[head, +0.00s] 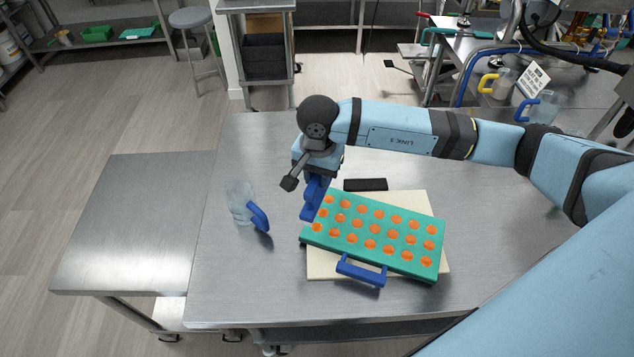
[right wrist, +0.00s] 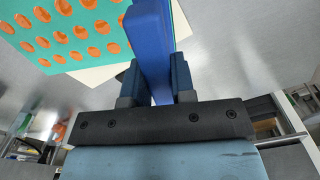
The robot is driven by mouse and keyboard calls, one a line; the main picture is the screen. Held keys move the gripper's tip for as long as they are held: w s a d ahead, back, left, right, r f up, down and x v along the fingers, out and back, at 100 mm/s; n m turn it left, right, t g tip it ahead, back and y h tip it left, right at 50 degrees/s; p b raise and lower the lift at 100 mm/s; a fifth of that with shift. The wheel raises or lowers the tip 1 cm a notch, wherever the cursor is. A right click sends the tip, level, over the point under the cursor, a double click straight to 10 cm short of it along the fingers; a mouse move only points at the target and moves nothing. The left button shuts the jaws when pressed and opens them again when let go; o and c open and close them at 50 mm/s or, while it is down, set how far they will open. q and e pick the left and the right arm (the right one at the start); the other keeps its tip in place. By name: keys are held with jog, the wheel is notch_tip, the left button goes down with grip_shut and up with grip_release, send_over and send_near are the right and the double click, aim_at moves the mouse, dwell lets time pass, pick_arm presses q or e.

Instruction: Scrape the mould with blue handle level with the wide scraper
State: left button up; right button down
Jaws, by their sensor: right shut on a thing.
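The mould (head: 376,236) is a green tray with rows of orange-filled cavities and a blue handle (head: 362,272) on its front side. It lies at a slant on a cream board (head: 322,266). My right gripper (head: 312,188) is above the mould's left end, shut on a long blue bar, which looks like the wide scraper (head: 309,211). In the right wrist view the scraper (right wrist: 152,45) stands out between the fingers, with the mould (right wrist: 72,35) beyond it. Whether the scraper touches the mould is unclear. My left gripper is not in view.
A clear jug with a blue handle (head: 242,204) stands on the steel table left of the mould. A black block (head: 365,184) lies behind the mould. More jugs (head: 541,106) stand on the back-right bench. The table's front left is bare.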

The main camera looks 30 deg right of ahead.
jog(key=shift+w+r, duration=0.3)
jog(key=shift+r, duration=0.5)
jog(key=shift+s+r+p, duration=0.2)
jog(key=shift+r+p, duration=0.15)
jog(key=shift+r, duration=0.55)
jog(key=shift+w, duration=0.1)
